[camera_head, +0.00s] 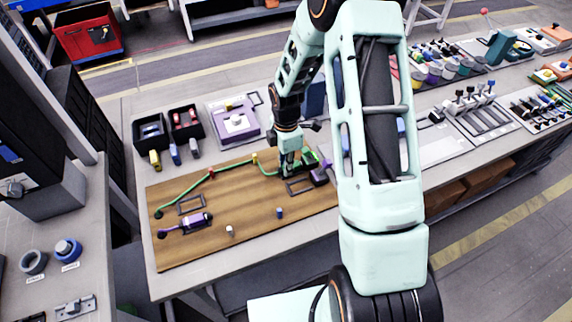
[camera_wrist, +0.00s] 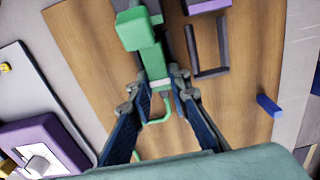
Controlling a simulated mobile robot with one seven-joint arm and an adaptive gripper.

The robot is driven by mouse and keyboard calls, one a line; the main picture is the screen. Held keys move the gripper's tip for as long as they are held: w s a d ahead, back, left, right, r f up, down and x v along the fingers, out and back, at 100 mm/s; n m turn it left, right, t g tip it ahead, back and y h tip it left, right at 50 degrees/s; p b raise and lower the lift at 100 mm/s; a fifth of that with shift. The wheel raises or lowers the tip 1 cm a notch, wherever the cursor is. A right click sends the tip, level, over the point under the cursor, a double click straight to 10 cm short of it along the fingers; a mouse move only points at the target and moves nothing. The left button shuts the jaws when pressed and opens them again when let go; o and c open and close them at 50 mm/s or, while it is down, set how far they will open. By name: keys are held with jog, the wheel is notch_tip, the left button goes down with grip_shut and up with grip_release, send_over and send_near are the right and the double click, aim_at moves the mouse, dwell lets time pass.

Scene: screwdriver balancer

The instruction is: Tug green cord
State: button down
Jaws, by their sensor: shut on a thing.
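The green cord (camera_head: 185,191) runs over the wooden board (camera_head: 240,236) from its left end, past a red clip (camera_head: 211,173) and a yellow clip (camera_head: 254,158), toward my gripper (camera_head: 289,174). In the wrist view my gripper (camera_wrist: 157,88) is shut on the pale collar and green end of the cord (camera_wrist: 158,70). A green block (camera_wrist: 134,30) adjoins that end. A slack bend of the cord (camera_wrist: 152,118) shows below the fingers. In the head view my wrist partly hides the held end.
A dark frame (camera_wrist: 208,72) lies close beside the fingers; another frame (camera_head: 192,205) lies left. A purple tool (camera_head: 190,224), white peg (camera_head: 230,231) and blue peg (camera_head: 280,213) are on the board. Black bins (camera_head: 150,132) and a purple unit (camera_head: 233,124) stand behind.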

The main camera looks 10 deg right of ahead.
jog(key=c, duration=1.7)
grip_release()
jog(key=shift+c, duration=0.2)
notch_tip(320, 180, up, 12)
